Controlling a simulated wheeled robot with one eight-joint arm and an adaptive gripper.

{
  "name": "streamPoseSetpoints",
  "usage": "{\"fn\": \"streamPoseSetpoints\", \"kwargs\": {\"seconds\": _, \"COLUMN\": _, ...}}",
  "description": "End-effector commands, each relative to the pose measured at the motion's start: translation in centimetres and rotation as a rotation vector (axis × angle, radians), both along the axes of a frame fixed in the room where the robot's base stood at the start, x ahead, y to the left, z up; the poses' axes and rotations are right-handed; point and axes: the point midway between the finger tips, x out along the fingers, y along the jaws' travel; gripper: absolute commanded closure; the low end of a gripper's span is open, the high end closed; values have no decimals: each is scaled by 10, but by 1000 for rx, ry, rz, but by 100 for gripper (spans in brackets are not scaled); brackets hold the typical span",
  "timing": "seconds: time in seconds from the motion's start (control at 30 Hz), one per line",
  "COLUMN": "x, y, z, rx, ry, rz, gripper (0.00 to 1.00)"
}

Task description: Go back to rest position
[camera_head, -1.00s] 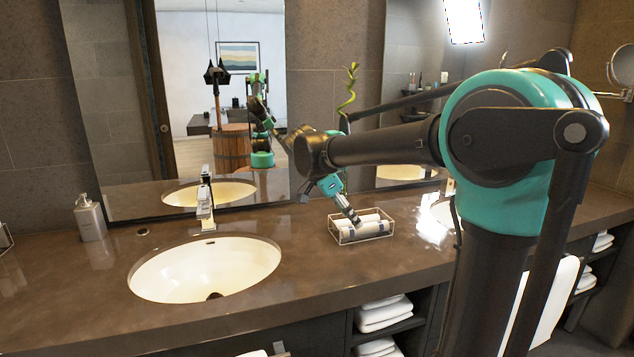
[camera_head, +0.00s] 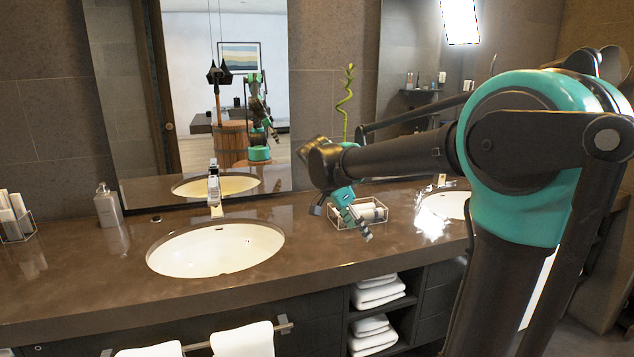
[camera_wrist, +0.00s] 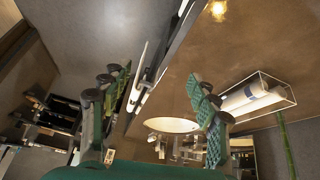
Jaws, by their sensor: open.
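My gripper (camera_head: 360,228) hangs tilted downward over the vanity counter, in front of the wire basket of rolled white towels (camera_head: 345,222). In the wrist view my gripper (camera_wrist: 165,105) has its two green-padded fingers spread wide apart, with nothing between them. The basket (camera_wrist: 292,98) with the rolled towels (camera_wrist: 250,95) lies to the right of the fingers in that view, apart from them.
A white sink (camera_head: 200,262) is set in the brown counter (camera_head: 90,285) left of my gripper. A faucet (camera_head: 214,190), a soap dispenser (camera_head: 108,206) and a left basket (camera_head: 16,226) stand on it. A green plant stalk (camera_head: 344,105) rises behind. Folded towels (camera_head: 376,292) lie below.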

Motion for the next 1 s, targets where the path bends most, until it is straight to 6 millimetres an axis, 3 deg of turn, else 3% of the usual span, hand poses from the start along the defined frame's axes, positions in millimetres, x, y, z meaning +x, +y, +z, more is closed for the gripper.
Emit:
{"fn": "streamPoseSetpoints", "kwargs": {"seconds": 0.37, "x": -43, "y": -40, "z": -64, "rx": 92, "ry": 113, "rz": 292, "gripper": 39}}
{"fn": "streamPoseSetpoints", "kwargs": {"seconds": 0.6, "x": -108, "y": -72, "z": -138, "rx": 168, "ry": 150, "rz": 670, "gripper": 39}}
{"fn": "streamPoseSetpoints", "kwargs": {"seconds": 0.8, "x": -159, "y": -82, "z": -186, "rx": 164, "ry": 116, "rz": 961, "gripper": 39}}
{"fn": "streamPoseSetpoints", "kwargs": {"seconds": 1.0, "x": -179, "y": -82, "z": -203, "rx": 141, "ry": 91, "rz": 1075, "gripper": 39}}
